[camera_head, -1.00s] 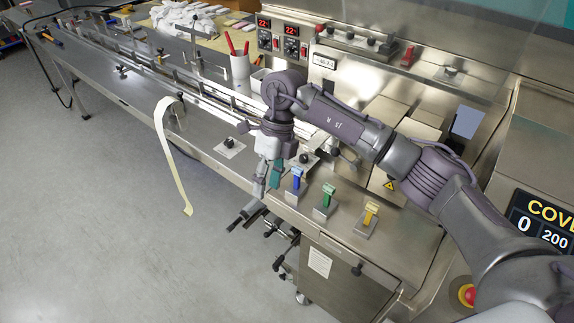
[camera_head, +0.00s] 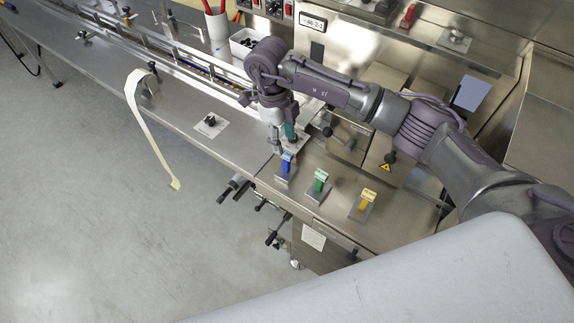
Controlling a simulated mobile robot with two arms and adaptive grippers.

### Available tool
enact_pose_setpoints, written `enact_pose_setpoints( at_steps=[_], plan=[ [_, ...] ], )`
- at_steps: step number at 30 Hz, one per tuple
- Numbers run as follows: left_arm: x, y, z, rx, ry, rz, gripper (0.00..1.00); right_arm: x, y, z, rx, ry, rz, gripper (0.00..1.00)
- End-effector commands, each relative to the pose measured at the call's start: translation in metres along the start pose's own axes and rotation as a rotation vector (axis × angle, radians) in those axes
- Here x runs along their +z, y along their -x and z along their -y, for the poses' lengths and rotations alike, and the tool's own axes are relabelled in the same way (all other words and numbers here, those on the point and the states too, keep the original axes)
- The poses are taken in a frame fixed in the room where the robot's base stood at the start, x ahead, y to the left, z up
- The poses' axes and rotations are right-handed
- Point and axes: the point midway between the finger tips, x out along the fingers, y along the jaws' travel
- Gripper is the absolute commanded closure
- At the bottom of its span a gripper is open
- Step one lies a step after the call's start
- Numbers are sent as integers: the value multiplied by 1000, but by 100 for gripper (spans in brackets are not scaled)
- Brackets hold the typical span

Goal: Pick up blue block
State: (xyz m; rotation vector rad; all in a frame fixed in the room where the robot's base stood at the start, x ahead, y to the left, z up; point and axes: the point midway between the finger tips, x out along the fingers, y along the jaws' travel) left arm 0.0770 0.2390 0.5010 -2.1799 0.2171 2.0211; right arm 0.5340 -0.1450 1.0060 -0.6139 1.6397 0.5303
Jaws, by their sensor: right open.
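The blue block (camera_head: 287,158) stands upright on a small metal plate on the steel machine deck, leftmost in a row with a green block (camera_head: 320,180) and a yellow block (camera_head: 367,198). My right gripper (camera_head: 281,143) points down with its fingers apart, one grey and one teal. It is just above the top of the blue block in the picture, and no object is held. The fingertips overlap the block's upper edge in view, so I cannot tell whether they touch it. My left gripper is not in view.
A black knob on a plate (camera_head: 210,122) sits left of the blocks. A pale strip (camera_head: 150,140) hangs over the deck's front edge. The long conveyor and steel housings (camera_head: 380,95) lie behind. Handles (camera_head: 235,185) stick out below the front edge. The floor in front is clear.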

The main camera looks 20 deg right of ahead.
Motion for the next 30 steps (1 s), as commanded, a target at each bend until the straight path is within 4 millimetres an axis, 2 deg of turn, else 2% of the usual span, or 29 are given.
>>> enact_pose_setpoints(
  at_steps=[1, 3, 6, 12, 15, 19, 20, 28, 30],
  plan=[
    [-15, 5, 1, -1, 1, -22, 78, -2, -2, -1, 2, 0, -3, 52],
    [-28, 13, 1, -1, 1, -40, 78, -4, -9, -2, 3, 0, -4, 52],
    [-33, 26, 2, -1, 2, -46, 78, -8, -24, -5, 4, 0, -6, 52],
    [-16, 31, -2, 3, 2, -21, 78, -6, -49, -4, 1, 0, -2, 52],
    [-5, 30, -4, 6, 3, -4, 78, -6, -52, -4, 0, 1, -1, 52],
    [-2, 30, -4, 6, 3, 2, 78, -6, -52, -4, 0, 1, -1, 52],
    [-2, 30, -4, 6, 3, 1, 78, -6, -52, -4, 0, 1, -1, 54],
    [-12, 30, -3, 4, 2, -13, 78, -6, -52, -4, 0, 1, -1, 99],
    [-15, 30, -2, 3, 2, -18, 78, -6, -52, -4, 0, 1, 0, 100]
  ],
)
